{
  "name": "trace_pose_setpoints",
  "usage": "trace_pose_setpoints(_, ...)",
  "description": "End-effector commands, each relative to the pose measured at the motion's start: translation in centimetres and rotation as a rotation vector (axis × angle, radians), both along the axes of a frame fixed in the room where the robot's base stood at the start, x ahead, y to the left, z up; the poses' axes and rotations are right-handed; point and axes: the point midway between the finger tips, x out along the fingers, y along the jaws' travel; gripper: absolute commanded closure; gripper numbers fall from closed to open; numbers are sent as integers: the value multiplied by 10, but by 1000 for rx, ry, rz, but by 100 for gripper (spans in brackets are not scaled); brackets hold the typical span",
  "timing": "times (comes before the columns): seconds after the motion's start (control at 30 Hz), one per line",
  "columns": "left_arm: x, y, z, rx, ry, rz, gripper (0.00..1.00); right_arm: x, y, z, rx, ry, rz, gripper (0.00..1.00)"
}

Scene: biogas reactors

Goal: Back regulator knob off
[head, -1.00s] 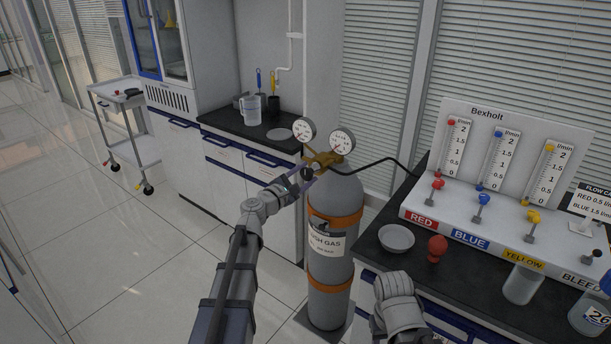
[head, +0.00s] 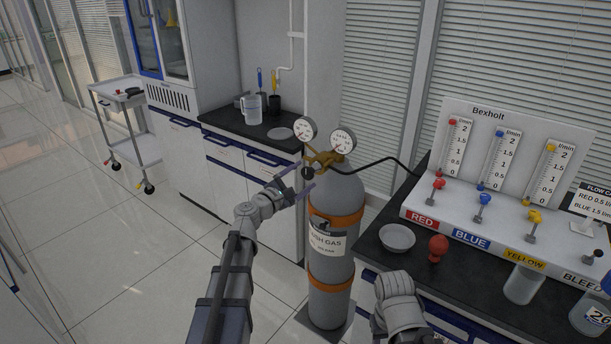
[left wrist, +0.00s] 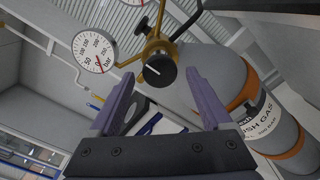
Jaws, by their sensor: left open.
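The black regulator knob (head: 308,172) sits on the front of the brass regulator (head: 322,160) on top of the grey gas cylinder (head: 330,262). In the left wrist view the knob (left wrist: 160,69) shows a white mark line and lies just beyond and between the fingertips. My left gripper (head: 302,180) is open in front of the knob, with its purple fingers apart; in the left wrist view the gripper (left wrist: 158,85) holds nothing. A gauge (head: 304,129) and another gauge (head: 343,140) stand above the regulator. My right arm shows at the bottom, but its fingers are not visible.
A black hose (head: 385,162) runs right from the regulator to the Bexholt flow panel (head: 480,125). A white dish (head: 397,238) and a red knob-shaped object (head: 437,248) stand on the right bench. Open floor lies left of the cylinder.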

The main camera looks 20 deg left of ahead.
Motion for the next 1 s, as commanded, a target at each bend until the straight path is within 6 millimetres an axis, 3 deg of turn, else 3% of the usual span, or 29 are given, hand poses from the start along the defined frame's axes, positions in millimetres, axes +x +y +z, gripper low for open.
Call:
trace_pose_setpoints(0.1,-22,6,0,0,0,1,17,0,0,0,0,0,0,50)
trace_pose_setpoints(0.3,-49,17,0,0,0,1,17,0,0,0,0,0,0,50)
trace_pose_setpoints(0.77,-51,18,0,0,1,-1,17,0,0,0,0,0,0,50)
trace_pose_setpoints(0.87,-53,9,-5,40,6,-25,17,0,0,0,0,0,0,50)
trace_pose_setpoints(1.0,-67,-36,-33,281,39,-164,17,0,0,0,0,0,0,50)
